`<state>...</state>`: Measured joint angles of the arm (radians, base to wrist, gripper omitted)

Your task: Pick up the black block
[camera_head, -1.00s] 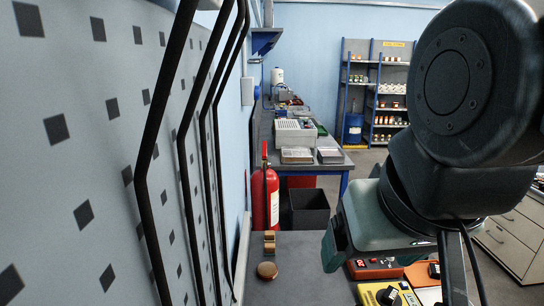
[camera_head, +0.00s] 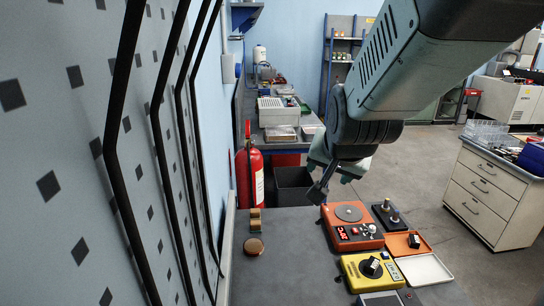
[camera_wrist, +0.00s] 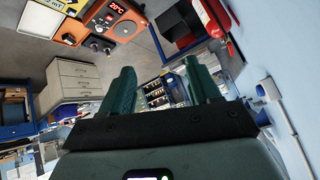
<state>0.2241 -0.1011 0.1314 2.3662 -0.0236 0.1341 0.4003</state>
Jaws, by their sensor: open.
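A small black block (camera_head: 414,241) with a pale mark lies in the orange tray (camera_head: 424,250) on the right of the grey bench. A black base with two upright posts (camera_head: 391,216) stands behind it, beside an orange device. The small block also shows at the top left of the wrist view (camera_wrist: 70,11). My gripper (camera_head: 336,184) is over the far part of the bench, left of and above these things. Its two fingers are apart with nothing between them in the wrist view (camera_wrist: 159,72). One finger is partly hidden in the head view.
The orange device (camera_head: 348,226), a yellow meter (camera_head: 378,270) and a white tray (camera_head: 425,271) crowd the bench's right side. A brown disc (camera_head: 254,247) lies at left. A red extinguisher (camera_head: 250,178) stands beyond the far edge. The bench's middle is clear.

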